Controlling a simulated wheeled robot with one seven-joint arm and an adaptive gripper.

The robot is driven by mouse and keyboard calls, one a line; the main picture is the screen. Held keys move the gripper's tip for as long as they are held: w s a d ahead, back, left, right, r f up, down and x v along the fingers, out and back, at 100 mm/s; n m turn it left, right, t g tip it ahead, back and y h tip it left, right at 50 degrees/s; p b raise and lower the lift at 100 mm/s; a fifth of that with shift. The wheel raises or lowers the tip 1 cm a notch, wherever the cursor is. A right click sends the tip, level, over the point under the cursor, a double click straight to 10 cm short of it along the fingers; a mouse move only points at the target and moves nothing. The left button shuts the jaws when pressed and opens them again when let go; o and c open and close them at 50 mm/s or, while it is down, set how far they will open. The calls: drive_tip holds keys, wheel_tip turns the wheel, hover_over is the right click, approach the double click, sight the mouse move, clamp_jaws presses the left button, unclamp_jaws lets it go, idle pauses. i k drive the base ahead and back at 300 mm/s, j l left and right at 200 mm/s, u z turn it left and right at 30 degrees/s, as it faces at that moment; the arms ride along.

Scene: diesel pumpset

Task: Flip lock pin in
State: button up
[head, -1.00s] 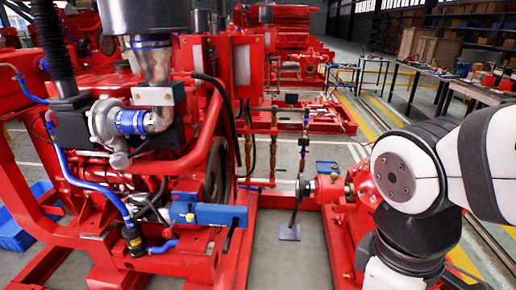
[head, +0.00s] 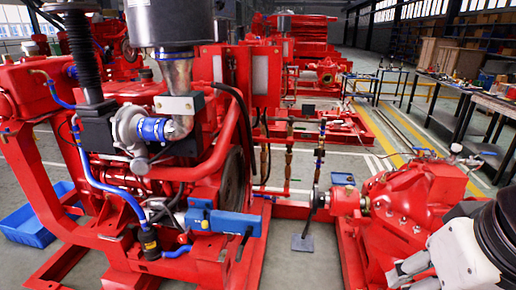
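I cannot make out a lock pin for certain at this size. A blue box-shaped unit (head: 225,222) is fixed low on the near side of the red engine, and a dark lever (head: 242,244) hangs down at its right end. My gripper (head: 408,268) seems to show only in part at the lower right, as grey pieces in front of the pump. It is apart from the blue unit; its fingertips are not clear.
The red pump casing (head: 415,205) fills the right side, close to my arm. The red engine with its silver pipe (head: 178,85) fills the left. A blue crate (head: 30,228) lies on the floor at far left. Workbenches (head: 460,90) stand at the back right.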

sight(182, 239)
drive_tip(key=j+u, duration=0.4)
drive_tip(key=i+j+u, duration=0.15)
drive_tip(key=u, duration=0.25)
drive_tip(key=l+u, duration=0.5)
drive_tip(key=l, duration=0.75)
drive_tip(key=k, duration=0.05)
